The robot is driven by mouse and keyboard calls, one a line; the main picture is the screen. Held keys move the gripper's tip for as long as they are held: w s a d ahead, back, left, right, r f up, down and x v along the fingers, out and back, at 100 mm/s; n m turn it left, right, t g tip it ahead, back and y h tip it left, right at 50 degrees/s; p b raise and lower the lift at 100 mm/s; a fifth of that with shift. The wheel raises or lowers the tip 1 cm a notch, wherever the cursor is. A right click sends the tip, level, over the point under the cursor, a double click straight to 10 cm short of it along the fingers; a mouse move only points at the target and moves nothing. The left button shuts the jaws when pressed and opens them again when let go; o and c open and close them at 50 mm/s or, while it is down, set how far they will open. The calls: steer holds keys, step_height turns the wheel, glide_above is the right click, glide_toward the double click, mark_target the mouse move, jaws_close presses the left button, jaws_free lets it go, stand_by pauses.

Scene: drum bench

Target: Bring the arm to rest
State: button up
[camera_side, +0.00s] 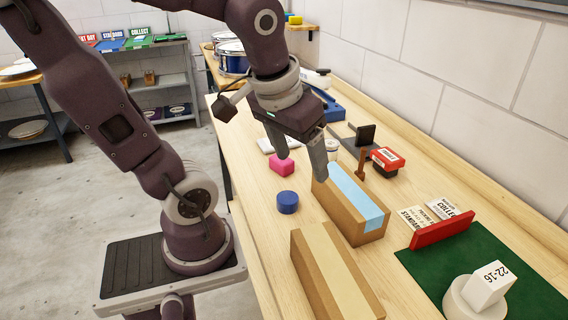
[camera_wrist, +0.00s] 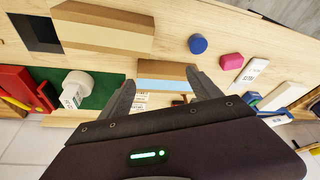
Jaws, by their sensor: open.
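My gripper (camera_side: 300,157) is open and empty, held above the bench near the far end of a cardboard box with a light blue strip (camera_side: 352,190). In the wrist view, its two fingers (camera_wrist: 166,98) spread on either side of that box (camera_wrist: 165,72), with the box beyond them. From these views I cannot tell whether a fingertip touches the box. The wooden bench (camera_side: 259,206) runs under the gripper.
A blue puck (camera_side: 288,202) and a pink block (camera_side: 280,166) lie left of the box. A second box (camera_side: 330,275) lies in front. A green mat (camera_side: 480,262) with a red bar (camera_side: 441,230) and white block (camera_side: 489,284) is at right. The wall bounds the bench's far side.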

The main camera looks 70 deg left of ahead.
steer(key=s+d+r+m+t+h, duration=0.1)
steer(key=s+d+r+m+t, duration=0.1)
steer(key=s+d+m, duration=0.2)
steer(key=shift+s+d+m+h, duration=0.3)
steer(key=shift+d+m, duration=0.05)
steer(key=shift+m, duration=0.05)
